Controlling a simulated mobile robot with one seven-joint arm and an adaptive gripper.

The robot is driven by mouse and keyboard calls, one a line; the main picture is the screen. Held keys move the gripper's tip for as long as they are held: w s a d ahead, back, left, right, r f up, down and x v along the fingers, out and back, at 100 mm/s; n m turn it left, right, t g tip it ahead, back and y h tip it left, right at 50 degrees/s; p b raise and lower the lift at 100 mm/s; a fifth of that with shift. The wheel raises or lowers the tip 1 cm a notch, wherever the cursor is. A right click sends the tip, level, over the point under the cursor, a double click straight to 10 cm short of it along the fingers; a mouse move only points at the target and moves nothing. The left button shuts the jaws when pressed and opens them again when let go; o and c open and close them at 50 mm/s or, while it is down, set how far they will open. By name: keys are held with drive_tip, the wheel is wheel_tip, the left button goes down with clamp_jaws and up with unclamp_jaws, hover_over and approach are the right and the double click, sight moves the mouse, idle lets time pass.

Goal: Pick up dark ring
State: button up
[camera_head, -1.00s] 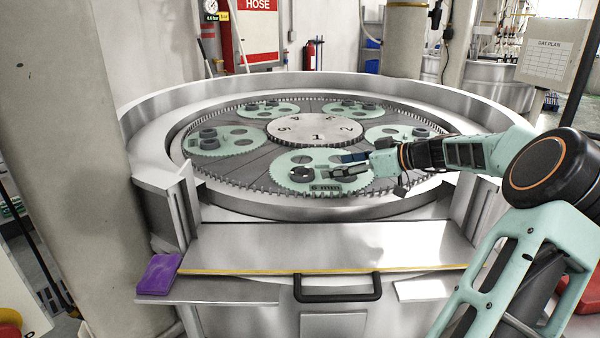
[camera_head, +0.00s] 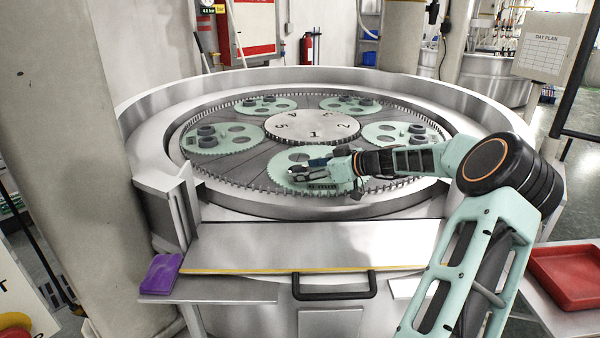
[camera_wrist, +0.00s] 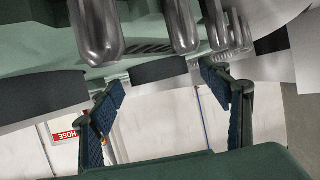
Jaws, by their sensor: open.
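My gripper (camera_head: 308,170) is open over the front green carrier (camera_head: 278,181) of the round lapping machine. In the wrist view its two blue-padded fingers (camera_wrist: 164,92) stand apart. A dark ring (camera_wrist: 158,70) shows in the gap between them, seen side-on against the green carrier; I cannot tell whether a finger touches it. In the head view the gripper covers the place on the front carrier where this ring sits. Other dark rings show in the wrist view, at the left (camera_wrist: 40,97) and at the right edge.
Several green carriers with dark rings, such as one at left (camera_head: 207,133), surround the numbered centre disc (camera_head: 312,128). A toothed ring and a high metal rim (camera_head: 140,120) enclose them. A purple pad (camera_head: 161,273) lies front left. A red tray (camera_head: 572,274) stands at right.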

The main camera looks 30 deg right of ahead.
drive_tip(key=shift+c, duration=0.7)
drive_tip(key=c, duration=1.2)
drive_tip(key=shift+c, duration=0.3)
